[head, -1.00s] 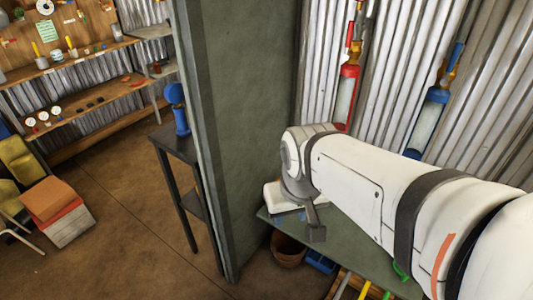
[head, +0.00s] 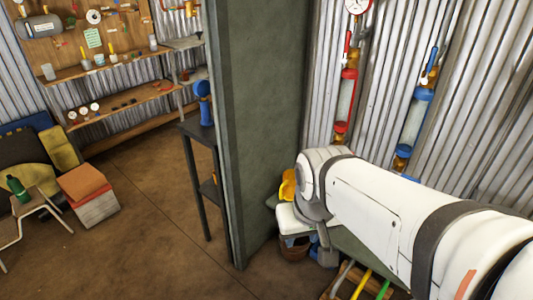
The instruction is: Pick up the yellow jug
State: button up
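A yellow thing (head: 287,186) shows just left of my arm's bend, by the edge of the green panel. It may be the yellow jug, but my arm hides most of it. My arm reaches in from the right. A grey end part of it (head: 326,252) hangs down below the bend, over the green bench. I cannot make out the gripper's fingers or anything held in them.
A tall green panel (head: 262,120) stands left of my arm. Beyond it are a dark stand (head: 192,132) with a blue object (head: 203,103), wooden shelves (head: 125,107) and an orange-topped box (head: 90,195).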

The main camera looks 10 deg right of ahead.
aim_at(286, 191)
jog(key=u, duration=0.1)
jog(key=i, duration=0.9)
jog(key=z, duration=0.1)
